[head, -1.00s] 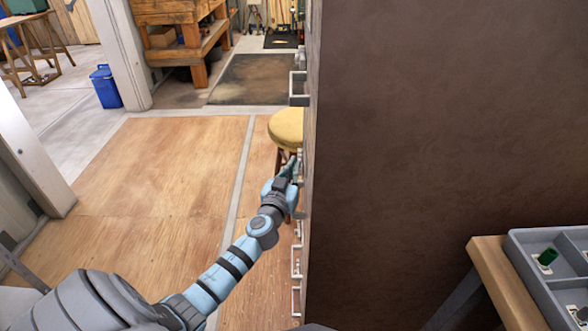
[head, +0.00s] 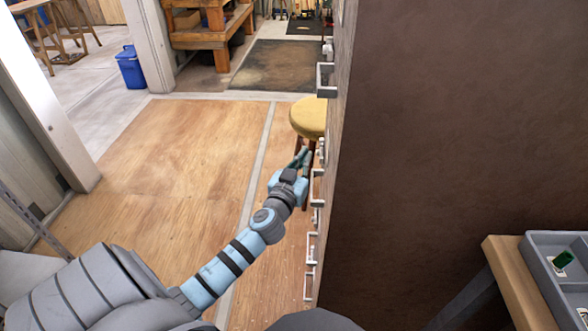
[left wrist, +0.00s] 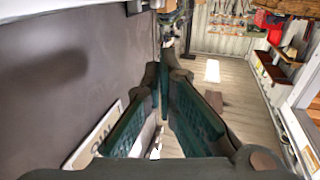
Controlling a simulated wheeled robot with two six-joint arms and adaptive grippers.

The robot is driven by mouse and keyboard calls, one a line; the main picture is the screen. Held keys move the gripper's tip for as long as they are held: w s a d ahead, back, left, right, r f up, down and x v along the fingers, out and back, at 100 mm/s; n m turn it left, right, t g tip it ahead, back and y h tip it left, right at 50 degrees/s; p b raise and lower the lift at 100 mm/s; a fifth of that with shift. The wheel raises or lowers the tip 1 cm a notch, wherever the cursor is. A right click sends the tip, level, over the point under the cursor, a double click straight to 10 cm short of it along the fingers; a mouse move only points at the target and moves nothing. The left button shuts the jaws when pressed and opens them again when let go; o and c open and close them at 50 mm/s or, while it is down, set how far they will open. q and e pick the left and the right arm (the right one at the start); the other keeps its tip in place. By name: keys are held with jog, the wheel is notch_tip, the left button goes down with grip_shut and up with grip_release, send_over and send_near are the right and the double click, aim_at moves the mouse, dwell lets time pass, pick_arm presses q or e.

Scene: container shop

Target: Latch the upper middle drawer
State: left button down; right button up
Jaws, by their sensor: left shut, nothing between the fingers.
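The drawer cabinet (head: 450,130) shows mostly its dark brown side. Its drawer front is seen almost edge-on, with several pale handles (head: 326,80) along it. I cannot tell in the head view which drawer is the upper middle one, or whether it is latched. My left gripper (head: 303,158) is just left of the drawer front, apparently apart from the handles. In the left wrist view its dark green fingers (left wrist: 165,82) converge, shut and empty. My right gripper is not in view.
A yellow-topped stool (head: 309,116) stands just behind my left gripper. A wooden bench with a grey tray (head: 540,262) stands at the lower right. The plywood floor (head: 170,180) to the left is open. A blue bin (head: 130,68) stands farther back.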

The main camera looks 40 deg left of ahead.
pick_arm(q)
jog(key=v, duration=0.6)
jog(key=shift+w+d+f, duration=0.15)
jog(key=shift+d+f, duration=0.05)
jog(key=shift+d, duration=0.1)
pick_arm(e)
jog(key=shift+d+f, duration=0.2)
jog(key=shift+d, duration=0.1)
pick_arm(q)
jog(key=shift+m, duration=0.3)
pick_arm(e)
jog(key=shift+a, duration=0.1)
